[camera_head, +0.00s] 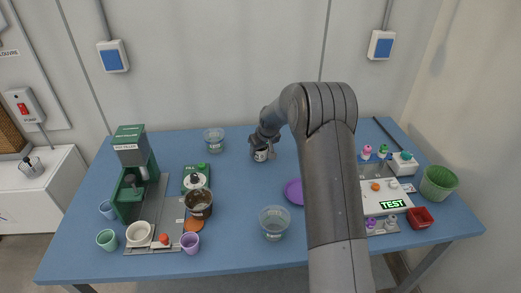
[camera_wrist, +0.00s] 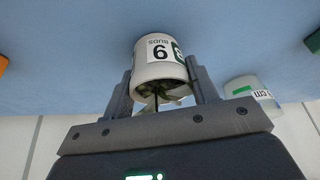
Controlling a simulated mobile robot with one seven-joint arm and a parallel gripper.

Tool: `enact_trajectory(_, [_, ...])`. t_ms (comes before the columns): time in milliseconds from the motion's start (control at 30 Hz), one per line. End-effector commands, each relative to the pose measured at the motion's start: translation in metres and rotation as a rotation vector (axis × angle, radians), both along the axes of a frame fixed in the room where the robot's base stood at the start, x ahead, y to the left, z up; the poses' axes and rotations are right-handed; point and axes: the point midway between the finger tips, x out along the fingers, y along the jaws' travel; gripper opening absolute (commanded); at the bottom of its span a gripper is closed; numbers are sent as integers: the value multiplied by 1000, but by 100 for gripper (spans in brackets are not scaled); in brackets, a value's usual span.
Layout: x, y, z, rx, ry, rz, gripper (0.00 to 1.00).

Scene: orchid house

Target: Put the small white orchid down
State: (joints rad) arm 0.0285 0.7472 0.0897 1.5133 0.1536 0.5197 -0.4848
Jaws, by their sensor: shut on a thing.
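The small white orchid is in a white pot (camera_wrist: 160,60) with a printed label and a dark green patch. In the wrist view the pot appears upside down, with green leaves and pale petals (camera_wrist: 160,98) between the fingers. My gripper (camera_wrist: 161,84) is shut on the pot, one finger on each side. In the head view the pot (camera_head: 260,156) is small, under my gripper (camera_head: 264,147), over the back middle of the blue table (camera_head: 240,185). I cannot tell whether its base touches the table. My gripper and arm hide most of the plant.
A clear cup (camera_head: 213,139) stands left of the pot; another (camera_head: 274,222) is nearer the front. A purple dish (camera_head: 293,191) is partly behind my arm. A green machine (camera_head: 131,175) stands at left, a test tray (camera_head: 392,205) at right. Table around the pot looks clear.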

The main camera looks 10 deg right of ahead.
Motion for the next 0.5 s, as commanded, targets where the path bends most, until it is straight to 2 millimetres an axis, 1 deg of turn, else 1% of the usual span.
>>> enact_trajectory(200, [0,0,-3,0,0,-1,27])
enact_trajectory(233, [0,0,-3,0,1,-1,56])
enact_trajectory(467, [0,0,-3,0,0,-1,75])
enact_trajectory(500, [0,0,-3,0,0,-1,75])
